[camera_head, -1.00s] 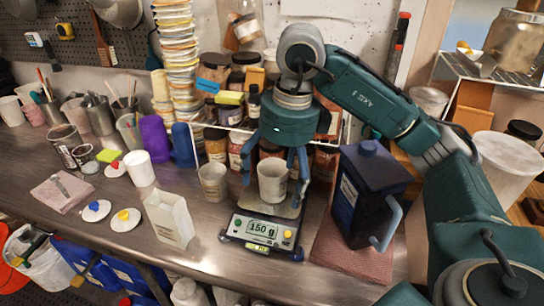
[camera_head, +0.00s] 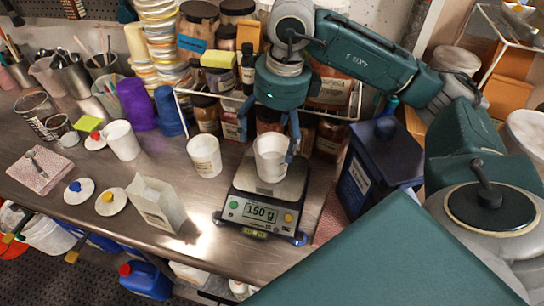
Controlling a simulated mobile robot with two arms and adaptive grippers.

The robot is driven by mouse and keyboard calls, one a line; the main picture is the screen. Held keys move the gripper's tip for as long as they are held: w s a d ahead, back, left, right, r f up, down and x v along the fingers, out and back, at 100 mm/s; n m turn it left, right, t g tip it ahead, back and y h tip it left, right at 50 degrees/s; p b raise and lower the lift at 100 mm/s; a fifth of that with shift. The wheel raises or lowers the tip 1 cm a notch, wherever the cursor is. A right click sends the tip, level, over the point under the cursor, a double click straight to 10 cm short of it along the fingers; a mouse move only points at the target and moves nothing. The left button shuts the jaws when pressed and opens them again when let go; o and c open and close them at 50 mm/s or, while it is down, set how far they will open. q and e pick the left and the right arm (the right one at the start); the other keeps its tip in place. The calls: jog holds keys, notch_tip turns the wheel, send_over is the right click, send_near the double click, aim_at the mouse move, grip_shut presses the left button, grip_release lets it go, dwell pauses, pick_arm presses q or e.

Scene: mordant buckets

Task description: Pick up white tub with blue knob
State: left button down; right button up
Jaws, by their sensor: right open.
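A white round piece with a blue knob (camera_head: 78,190) lies flat on the steel bench at left. I cannot make out a deeper tub under it. A similar white piece with a yellow knob (camera_head: 111,201) lies to its right, and one with a red knob (camera_head: 95,141) lies behind, beside a plain white cylinder (camera_head: 122,141). My right gripper (camera_head: 268,138) is open and points down, its fingers on either side of a white cup (camera_head: 271,163). The cup stands on a scale (camera_head: 262,210) reading 150 g. My left gripper is out of view.
A pale cup (camera_head: 204,157) stands left of the scale, and an open white carton (camera_head: 158,204) at the front edge. A dark blue container (camera_head: 377,165) stands right. Jars fill a rack (camera_head: 334,137) behind. A pink cloth (camera_head: 41,169) lies far left.

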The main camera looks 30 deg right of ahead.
aim_at(272, 148)
notch_tip(272, 148, down, 4)
jog(key=shift+r+p, duration=0.15)
jog(key=shift+p, duration=0.75)
jog(key=shift+f, duration=0.5)
jog(key=shift+w, duration=0.1)
jog(key=c, duration=0.8)
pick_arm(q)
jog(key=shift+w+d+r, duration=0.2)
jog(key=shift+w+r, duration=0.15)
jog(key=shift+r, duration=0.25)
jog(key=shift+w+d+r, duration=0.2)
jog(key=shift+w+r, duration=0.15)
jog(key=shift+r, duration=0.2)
pick_arm(e)
jog(key=c, duration=0.7)
jog(key=shift+o, duration=0.2)
